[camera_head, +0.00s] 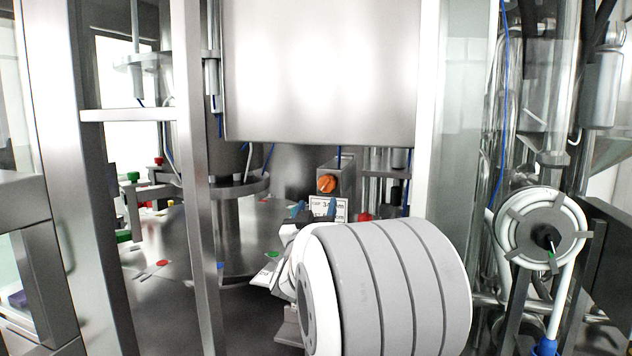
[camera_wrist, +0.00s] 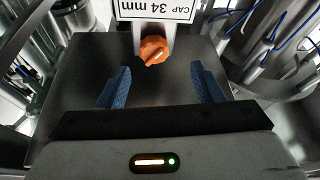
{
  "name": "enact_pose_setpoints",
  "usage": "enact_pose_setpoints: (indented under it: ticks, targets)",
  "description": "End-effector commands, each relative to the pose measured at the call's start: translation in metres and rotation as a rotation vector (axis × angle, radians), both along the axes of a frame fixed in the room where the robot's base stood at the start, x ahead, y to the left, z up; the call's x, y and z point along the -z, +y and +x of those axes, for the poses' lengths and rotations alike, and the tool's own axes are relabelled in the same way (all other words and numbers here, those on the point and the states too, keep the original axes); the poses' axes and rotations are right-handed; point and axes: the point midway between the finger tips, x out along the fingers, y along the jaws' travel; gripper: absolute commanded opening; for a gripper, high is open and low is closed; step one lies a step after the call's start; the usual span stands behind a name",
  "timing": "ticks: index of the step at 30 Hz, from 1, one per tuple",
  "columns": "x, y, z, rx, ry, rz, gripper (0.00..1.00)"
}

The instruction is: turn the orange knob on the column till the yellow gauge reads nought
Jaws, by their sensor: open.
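The orange knob (camera_head: 326,184) with a pale pointer line sits on the front of a grey metal box on the column (camera_head: 347,184). It also shows in the wrist view (camera_wrist: 154,50), just beyond and between my fingertips. My gripper (camera_head: 315,208) has two blue fingers, spread apart with nothing between them. In the wrist view my gripper (camera_wrist: 161,70) faces the knob and appears not to touch it. A white label (camera_wrist: 155,9) reading "CAP 34 mm" is beside the knob, upside down there. I cannot make out a yellow gauge in either view.
A steel post (camera_head: 197,180) stands left of my arm. A large steel housing (camera_head: 320,70) hangs above the knob. A round steel table (camera_head: 235,245) with coloured marks lies behind.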

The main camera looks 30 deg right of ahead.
Motion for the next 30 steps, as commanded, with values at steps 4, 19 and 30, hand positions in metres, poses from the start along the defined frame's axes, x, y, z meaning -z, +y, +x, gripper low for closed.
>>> enact_pose_setpoints:
  ticks: [4, 19, 30]
  targets:
    - [-0.01, -0.011, 0.004, 0.028, -0.02, -0.019, 0.6]
    - [-0.034, -0.053, 0.047, 0.027, -0.019, -0.017, 0.6]
    - [-0.034, -0.054, 0.049, 0.026, -0.018, -0.017, 0.55]
